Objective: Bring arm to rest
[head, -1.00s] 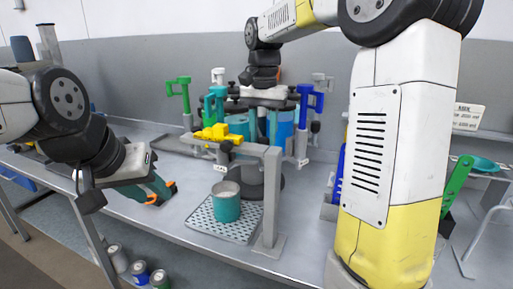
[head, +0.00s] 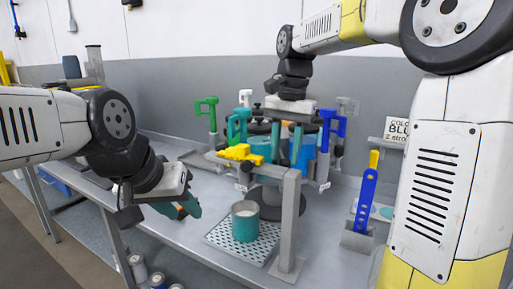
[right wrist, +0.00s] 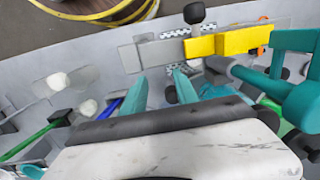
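In the head view my left gripper (head: 183,208) hangs over the left-front of the bench, teal fingers apart and seemingly empty. My right gripper (head: 287,152) points down at the rear, its teal fingers apart among the dispenser's canisters. In the right wrist view those fingers (right wrist: 158,95) have a gap between them and hold nothing I can make out. A teal can (head: 245,220) with pale contents stands upright on a perforated plate (head: 222,238) below the yellow valve (head: 240,153). The dispenser has green (head: 206,106) and blue (head: 331,122) handles. My right arm hides part of the bench's right side.
A grey post frame (head: 289,215) stands right of the can. A blue tool with a yellow tip (head: 366,195) stands upright in a grey holder (head: 357,240) at the right. Several cans (head: 138,267) sit below the bench's front edge. The front-left bench surface (head: 165,232) is clear.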

